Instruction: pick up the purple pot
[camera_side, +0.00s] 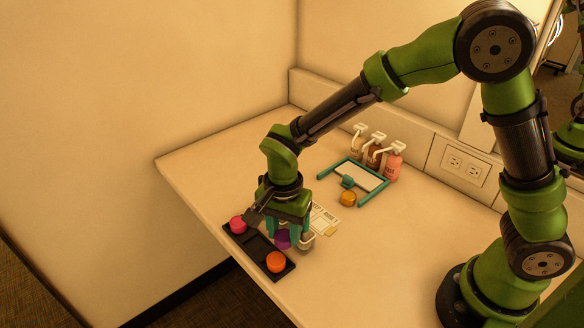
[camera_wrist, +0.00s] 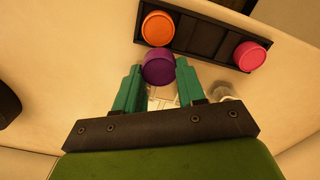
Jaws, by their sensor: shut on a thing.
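The purple pot (camera_wrist: 158,68) is a small round pot held between the two teal fingers of my gripper (camera_wrist: 158,82) in the wrist view. In the side view the purple pot (camera_side: 283,239) shows under my gripper (camera_side: 287,236), partly hidden by a finger. My gripper is shut on it, beside the black tray. I cannot tell how far the pot is above the surface.
The black tray (camera_side: 258,247) lies near the counter's edge. It holds a pink pot (camera_side: 238,225) and an orange pot (camera_side: 276,262). A yellow pot (camera_side: 348,199), a teal frame (camera_side: 335,169) and several pump bottles (camera_side: 393,166) stand farther back. The counter's right part is clear.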

